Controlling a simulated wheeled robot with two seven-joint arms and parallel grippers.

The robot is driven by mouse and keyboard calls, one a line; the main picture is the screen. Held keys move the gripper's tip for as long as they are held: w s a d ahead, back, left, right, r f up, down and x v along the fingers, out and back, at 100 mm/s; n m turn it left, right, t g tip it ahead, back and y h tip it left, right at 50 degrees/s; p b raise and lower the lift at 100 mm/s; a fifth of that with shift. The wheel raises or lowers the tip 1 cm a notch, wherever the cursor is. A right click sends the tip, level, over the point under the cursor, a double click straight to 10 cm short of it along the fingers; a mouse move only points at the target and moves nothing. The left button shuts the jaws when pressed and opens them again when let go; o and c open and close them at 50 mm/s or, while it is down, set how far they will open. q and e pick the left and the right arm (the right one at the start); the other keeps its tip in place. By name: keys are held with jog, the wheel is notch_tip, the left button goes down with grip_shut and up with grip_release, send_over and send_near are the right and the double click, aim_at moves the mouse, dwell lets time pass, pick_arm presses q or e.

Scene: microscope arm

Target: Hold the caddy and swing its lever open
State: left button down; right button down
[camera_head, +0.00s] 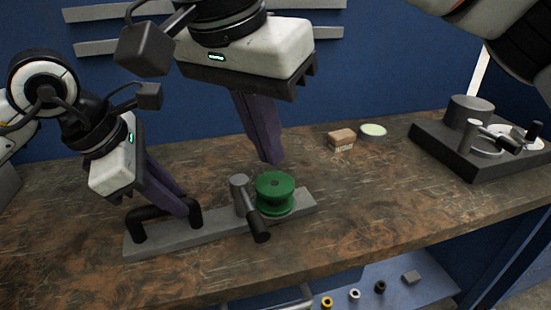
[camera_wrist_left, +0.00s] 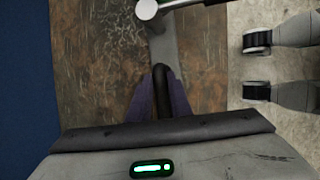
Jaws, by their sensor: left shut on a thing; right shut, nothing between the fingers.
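The caddy (camera_head: 217,228) is a long grey base on the bench, with a black handle (camera_head: 138,222) at its left end. A green spool (camera_head: 274,194) stands at its right part. The lever (camera_head: 258,226) has a black grip and joins a grey post (camera_head: 240,192) beside the spool. My left gripper (camera_head: 186,205) is shut on the black handle; the handle also shows between the fingers in the left wrist view (camera_wrist_left: 162,90). My right gripper (camera_head: 274,160) is shut and empty, pointing down above and just behind the spool, apart from the lever.
A small cardboard box (camera_head: 341,139) and a pale green round dish (camera_head: 373,130) sit behind, right of the spool. A dark fixture with metal parts (camera_head: 470,150) stands at the right. A lower shelf (camera_head: 390,290) holds small parts. The bench (camera_head: 370,200) is clear right of the caddy.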

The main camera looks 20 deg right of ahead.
pick_arm(q)
jog(key=shift+r, duration=0.15)
jog(key=c, duration=1.5)
grip_release()
jog(key=shift+c, duration=0.2)
